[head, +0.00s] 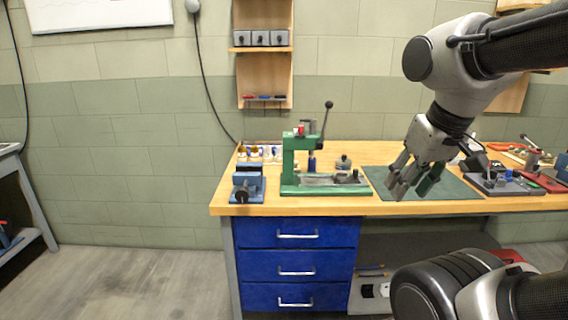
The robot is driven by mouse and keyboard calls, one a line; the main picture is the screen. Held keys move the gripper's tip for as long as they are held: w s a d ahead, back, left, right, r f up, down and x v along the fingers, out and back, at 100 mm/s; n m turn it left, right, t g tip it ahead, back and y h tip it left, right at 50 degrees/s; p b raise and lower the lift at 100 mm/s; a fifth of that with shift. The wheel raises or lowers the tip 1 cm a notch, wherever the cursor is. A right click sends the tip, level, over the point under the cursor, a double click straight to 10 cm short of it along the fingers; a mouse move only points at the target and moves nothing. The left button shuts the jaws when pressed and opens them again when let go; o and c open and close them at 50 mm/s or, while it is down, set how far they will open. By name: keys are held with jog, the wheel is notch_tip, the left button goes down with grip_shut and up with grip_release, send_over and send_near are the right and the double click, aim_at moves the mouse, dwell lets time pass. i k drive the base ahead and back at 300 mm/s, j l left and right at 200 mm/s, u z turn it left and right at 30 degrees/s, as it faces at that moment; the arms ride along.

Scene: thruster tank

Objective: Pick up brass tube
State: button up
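I cannot make out a brass tube for sure in the head view. Small brass-coloured tops show among the little items (258,152) at the back left of the bench, too small to identify. My gripper (398,184) points down over the green mat (458,191), to the right of the green press (291,165). Its fingers look apart, with no object seen between them. A dark green piece (431,181) shows beside the fingers; I cannot tell what it is. My gripper and arm hide part of the mat and the bench behind.
A blue vise (247,184) stands at the left end of the wooden bench (375,208). A black tray with parts (503,185) and a red item (543,181) lie on the right. Blue drawers (297,233) are below. The floor at left is clear.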

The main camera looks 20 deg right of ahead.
aim_at(241, 149)
jog(key=i+j+z, duration=0.1)
jog(key=i+j, duration=0.25)
jog(key=i+j+z, duration=0.15)
jog(key=i+j, duration=0.2)
jog(key=j, duration=0.15)
jog(key=i+j+z, duration=0.1)
jog(key=i+j, duration=0.25)
jog(key=i+j+z, duration=0.15)
jog(key=i+j, duration=0.15)
jog(key=j, duration=0.3)
